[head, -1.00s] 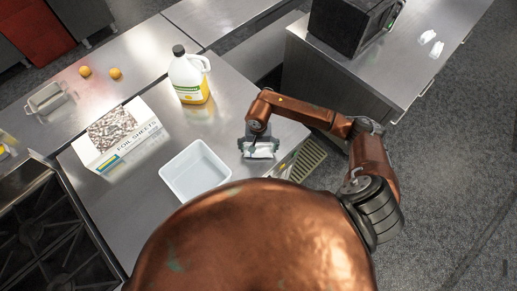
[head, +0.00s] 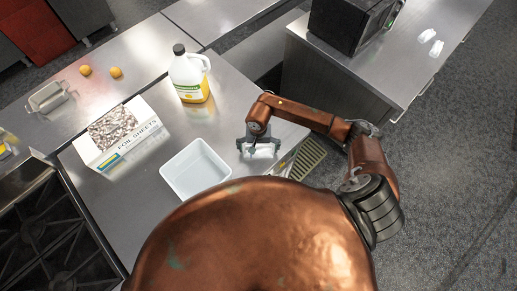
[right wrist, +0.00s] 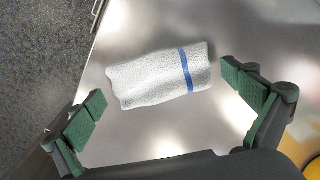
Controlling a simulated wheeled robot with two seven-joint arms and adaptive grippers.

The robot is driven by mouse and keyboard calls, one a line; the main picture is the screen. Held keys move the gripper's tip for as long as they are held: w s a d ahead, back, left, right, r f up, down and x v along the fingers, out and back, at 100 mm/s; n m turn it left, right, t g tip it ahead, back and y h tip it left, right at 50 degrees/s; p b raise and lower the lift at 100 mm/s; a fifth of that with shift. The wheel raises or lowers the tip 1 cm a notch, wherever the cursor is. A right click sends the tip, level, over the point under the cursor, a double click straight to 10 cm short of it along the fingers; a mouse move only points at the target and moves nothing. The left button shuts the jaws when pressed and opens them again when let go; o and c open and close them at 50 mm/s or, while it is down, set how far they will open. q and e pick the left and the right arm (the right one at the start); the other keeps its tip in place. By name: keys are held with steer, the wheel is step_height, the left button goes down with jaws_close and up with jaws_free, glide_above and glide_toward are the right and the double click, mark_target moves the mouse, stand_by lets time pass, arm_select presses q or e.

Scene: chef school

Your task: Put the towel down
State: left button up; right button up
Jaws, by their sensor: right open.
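The towel (right wrist: 160,76) is white with a blue stripe, rolled or folded, and lies on the steel counter in the right wrist view. In the head view the towel (head: 262,151) shows only in part below my right gripper. My right gripper (head: 260,147) is open above the towel. In the right wrist view its green-padded fingers (right wrist: 165,98) stand wide apart, one on each side, with a gap between each finger and the towel. My left gripper is not in view.
A white tub (head: 195,170) stands left of my right gripper. A jug of yellow liquid (head: 190,78) and a foil sheets box (head: 117,136) stand farther back. The counter's right edge is close to the towel. A microwave (head: 350,22) sits on another counter.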

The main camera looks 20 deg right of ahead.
steer(key=shift+r, duration=0.15)
steer(key=shift+w+r, duration=0.1)
steer(key=shift+r, duration=0.2)
step_height(320, 180, up, 11)
steer(key=b, duration=0.3)
steer(key=shift+r, duration=0.2)
